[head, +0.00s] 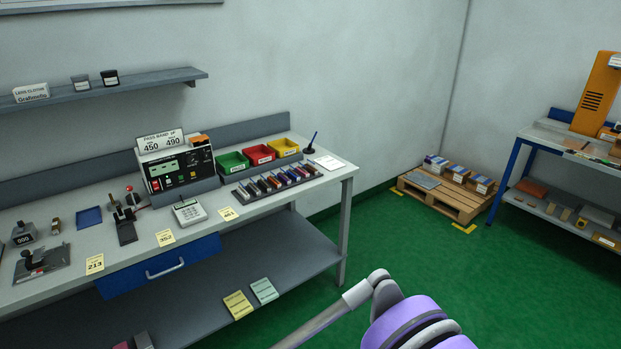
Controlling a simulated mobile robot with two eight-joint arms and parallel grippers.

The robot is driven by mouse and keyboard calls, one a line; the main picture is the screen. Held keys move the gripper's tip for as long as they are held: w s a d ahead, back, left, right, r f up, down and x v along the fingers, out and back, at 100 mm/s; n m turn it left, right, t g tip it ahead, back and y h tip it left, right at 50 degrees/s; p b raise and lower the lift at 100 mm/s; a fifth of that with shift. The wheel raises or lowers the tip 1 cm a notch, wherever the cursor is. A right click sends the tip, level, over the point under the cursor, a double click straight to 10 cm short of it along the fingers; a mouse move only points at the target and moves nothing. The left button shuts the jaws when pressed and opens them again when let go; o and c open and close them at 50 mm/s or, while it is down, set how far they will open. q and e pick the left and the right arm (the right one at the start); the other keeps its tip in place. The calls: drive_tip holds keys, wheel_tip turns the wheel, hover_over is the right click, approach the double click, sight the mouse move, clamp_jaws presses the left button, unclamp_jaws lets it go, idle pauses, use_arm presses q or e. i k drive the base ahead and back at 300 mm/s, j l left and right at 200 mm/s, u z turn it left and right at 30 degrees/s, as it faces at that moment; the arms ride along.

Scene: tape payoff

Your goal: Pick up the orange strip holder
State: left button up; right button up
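A dark rack (246,198) on the workbench holds a row of several small coloured holders (277,182), in blue, red, orange-brown and dark tones. They are too small to tell surely which one is the orange strip holder. Neither of my grippers shows; only a purple and grey part of my arm is at the bottom, right of the bench.
The bench (345,173) also carries the instrument (181,170), a calculator (189,212), green, red and yellow bins (258,154), and a pen stand (309,149). A pallet with boxes (440,201) and a second bench (548,137) stand right. Green floor (375,235) between is clear.

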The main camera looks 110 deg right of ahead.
sight(272, 180)
drive_tip(key=z, duration=3.7)
